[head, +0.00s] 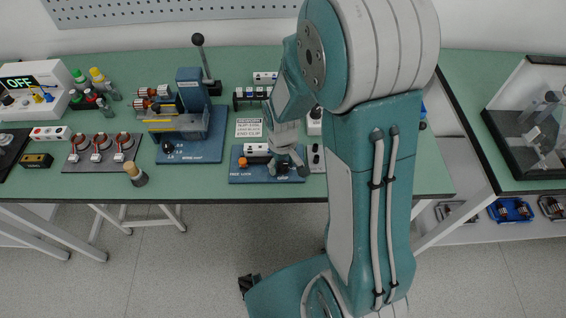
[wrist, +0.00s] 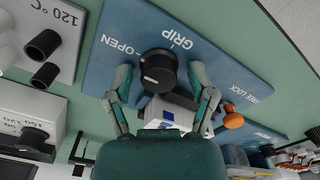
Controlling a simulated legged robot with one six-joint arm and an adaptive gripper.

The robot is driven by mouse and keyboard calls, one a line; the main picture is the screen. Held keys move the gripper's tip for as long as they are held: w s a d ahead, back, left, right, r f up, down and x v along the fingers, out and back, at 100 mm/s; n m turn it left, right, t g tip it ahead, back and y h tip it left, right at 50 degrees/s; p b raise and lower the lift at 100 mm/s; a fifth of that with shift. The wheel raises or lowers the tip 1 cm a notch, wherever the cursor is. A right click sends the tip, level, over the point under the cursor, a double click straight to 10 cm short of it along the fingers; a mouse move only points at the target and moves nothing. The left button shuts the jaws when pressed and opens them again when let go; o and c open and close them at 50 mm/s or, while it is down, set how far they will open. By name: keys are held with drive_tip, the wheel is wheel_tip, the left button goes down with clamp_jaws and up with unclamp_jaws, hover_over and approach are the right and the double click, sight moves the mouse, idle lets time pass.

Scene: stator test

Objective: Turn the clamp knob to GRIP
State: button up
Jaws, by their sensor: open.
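The black clamp knob (wrist: 158,68) stands on a blue plate (wrist: 110,65), with the words OPEN and GRIP printed beside it, upside down in the wrist view. My gripper (wrist: 160,76) is open, with one finger on each side of the knob. Gaps seem to show between the fingers and the knob; I cannot tell whether either touches. I cannot make out which word the knob points to. In the head view my gripper (head: 284,172) is over the blue plate (head: 240,178) near the table's front edge and mostly hides the knob.
An orange knob (wrist: 232,117) by the FREE LOCK label is close to the right finger. A 120 °C panel (wrist: 45,25) with black posts lies left.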

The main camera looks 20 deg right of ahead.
drive_tip(key=c, duration=0.7)
